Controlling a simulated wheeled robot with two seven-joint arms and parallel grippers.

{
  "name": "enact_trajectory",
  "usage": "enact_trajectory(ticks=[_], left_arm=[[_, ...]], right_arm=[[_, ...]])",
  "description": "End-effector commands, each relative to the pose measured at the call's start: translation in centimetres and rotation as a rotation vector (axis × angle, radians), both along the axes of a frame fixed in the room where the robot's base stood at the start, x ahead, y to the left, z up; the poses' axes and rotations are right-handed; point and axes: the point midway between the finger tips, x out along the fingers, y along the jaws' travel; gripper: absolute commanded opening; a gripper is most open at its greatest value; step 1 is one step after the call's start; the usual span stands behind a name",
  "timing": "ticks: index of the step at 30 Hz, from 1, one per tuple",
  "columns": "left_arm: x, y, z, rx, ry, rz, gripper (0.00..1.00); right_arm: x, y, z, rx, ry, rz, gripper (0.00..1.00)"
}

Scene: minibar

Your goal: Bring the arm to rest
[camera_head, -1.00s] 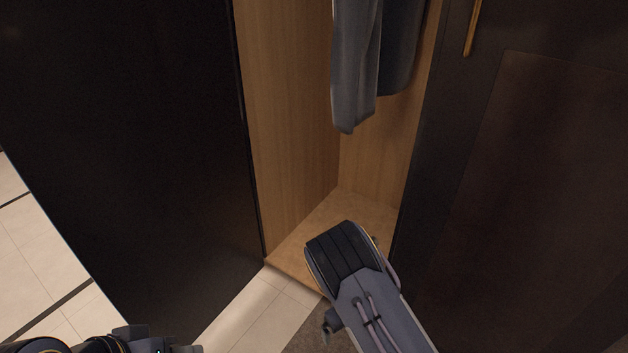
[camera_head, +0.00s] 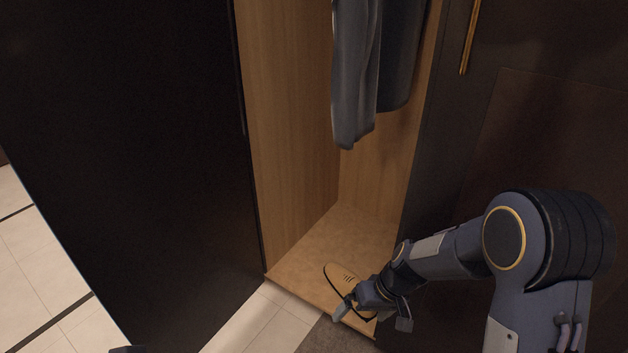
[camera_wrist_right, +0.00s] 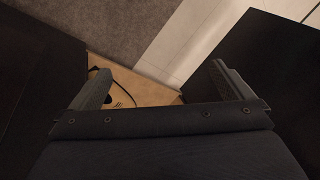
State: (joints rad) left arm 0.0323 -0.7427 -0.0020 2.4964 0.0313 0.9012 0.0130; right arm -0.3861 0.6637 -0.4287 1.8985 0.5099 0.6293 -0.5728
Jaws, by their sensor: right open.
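My right arm reaches in from the lower right in the head view.
A dark door (camera_head: 130,150) stands open at left; a dark panel with a gold handle (camera_head: 469,40) is at right. Pale tiles and a brown carpet (camera_head: 335,338) lie in front.

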Motion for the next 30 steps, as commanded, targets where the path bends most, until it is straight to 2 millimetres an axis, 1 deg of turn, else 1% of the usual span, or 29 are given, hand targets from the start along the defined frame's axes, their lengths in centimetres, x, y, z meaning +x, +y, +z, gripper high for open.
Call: enact_trajectory(ticks=[1, 3, 5, 6, 8, 9, 11, 12, 15, 18, 21, 29, 30], left_arm=[[0.0, 0.0, 0.0, 0.0, 0.0, 0.0, 0.4], [0.0, 0.0, 0.0, 0.0, 0.0, 0.0, 0.4], [0.0, 0.0, 0.0, 0.0, 0.0, 0.0, 0.4], [0.0, 0.0, 0.0, 0.0, 0.0, 0.0, 0.4], [0.0, 0.0, 0.0, 0.0, 0.0, 0.0, 0.4], [0.0, 0.0, 0.0, 0.0, 0.0, 0.0, 0.4], [0.0, 0.0, 0.0, 0.0, 0.0, 0.0, 0.4], [0.0, 0.0, 0.0, 0.0, 0.0, 0.0, 0.4], [0.0, 0.0, 0.0, 0.0, 0.0, 0.0, 0.4], [0.0, 0.0, 0.0, 0.0, 0.0, 0.0, 0.4], [0.0, 0.0, 0.0, 0.0, 0.0, 0.0, 0.4], [0.0, 0.0, 0.0, 0.0, 0.0, 0.0, 0.4], [0.0, 0.0, 1.2, 0.0, 0.001, 0.0, 0.4]], right_arm=[[-0.8, -0.9, 2.9, 0.047, -0.017, -0.038, 1.0], [-2.3, -1.9, 6.0, 0.091, -0.032, -0.077, 1.0], [-3.8, -2.8, 8.4, 0.123, -0.049, -0.107, 1.0], [-4.9, -3.4, 9.9, 0.14, -0.061, -0.125, 1.0], [-6.6, -4.2, 11.9, 0.16, -0.084, -0.152, 1.0], [-7.9, -4.8, 13.1, 0.169, -0.099, -0.169, 1.0], [-9.9, -5.6, 14.6, 0.175, -0.125, -0.194, 1.0], [-11.1, -6.1, 15.4, 0.175, -0.143, -0.21, 1.0], [-14.0, -7.1, 16.8, 0.163, -0.182, -0.25, 1.0], [-16.2, -7.8, 17.3, 0.142, -0.216, -0.282, 1.0], [-18.0, -8.3, 17.6, 0.119, -0.246, -0.315, 1.0], [-21.5, -9.4, 17.3, 0.047, -0.311, -0.397, 1.0], [-21.6, -9.5, 18.5, 0.042, -0.312, -0.401, 1.0]])
